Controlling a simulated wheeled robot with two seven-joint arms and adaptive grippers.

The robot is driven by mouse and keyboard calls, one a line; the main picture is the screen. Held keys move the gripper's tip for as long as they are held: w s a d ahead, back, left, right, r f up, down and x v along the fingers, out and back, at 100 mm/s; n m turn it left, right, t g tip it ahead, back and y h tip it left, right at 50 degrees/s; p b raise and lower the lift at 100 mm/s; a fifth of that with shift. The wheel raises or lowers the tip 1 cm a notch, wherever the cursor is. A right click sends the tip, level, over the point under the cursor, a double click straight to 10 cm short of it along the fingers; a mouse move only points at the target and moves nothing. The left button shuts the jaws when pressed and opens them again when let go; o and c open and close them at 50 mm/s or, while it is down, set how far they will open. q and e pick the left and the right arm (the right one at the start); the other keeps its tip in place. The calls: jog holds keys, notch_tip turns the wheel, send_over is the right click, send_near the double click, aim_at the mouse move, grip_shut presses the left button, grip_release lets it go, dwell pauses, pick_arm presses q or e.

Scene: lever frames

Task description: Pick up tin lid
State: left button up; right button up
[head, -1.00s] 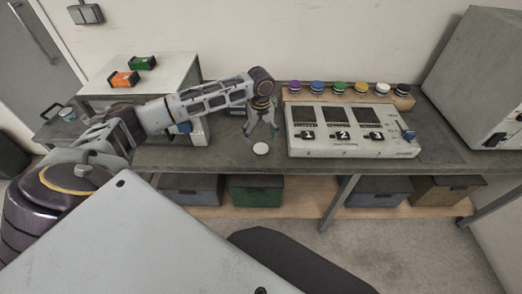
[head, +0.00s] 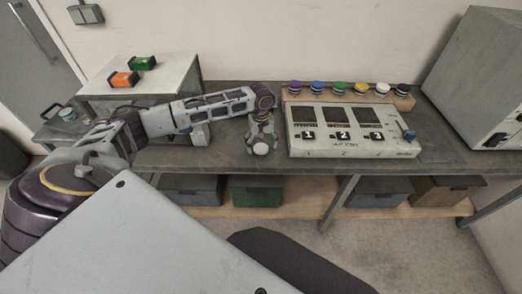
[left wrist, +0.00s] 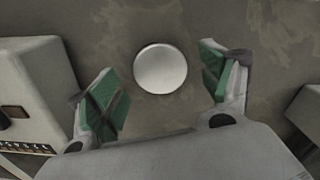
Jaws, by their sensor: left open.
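The tin lid is a round, pale disc (head: 260,149) lying on the grey workbench, left of the numbered control box. In the left wrist view the lid (left wrist: 160,68) lies flat between and slightly beyond the two fingertips, with a gap on each side. My left gripper (head: 262,140) is open and empty, pointing down above the lid; its green-padded fingers (left wrist: 165,88) show apart in the wrist view. In the head view the gripper partly overlaps the lid. My right gripper is not in view.
The white control box (head: 350,148) with windows 1, 2 and 3 stands right of the lid. A wooden rack (head: 400,103) with several coloured knob-like pieces is behind it. A white raised stand (head: 100,90) with orange and green boxes is at left. Bins sit below the bench.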

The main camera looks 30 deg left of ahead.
pick_arm(q)
jog(key=shift+f, duration=0.9)
jog(key=c, duration=0.9)
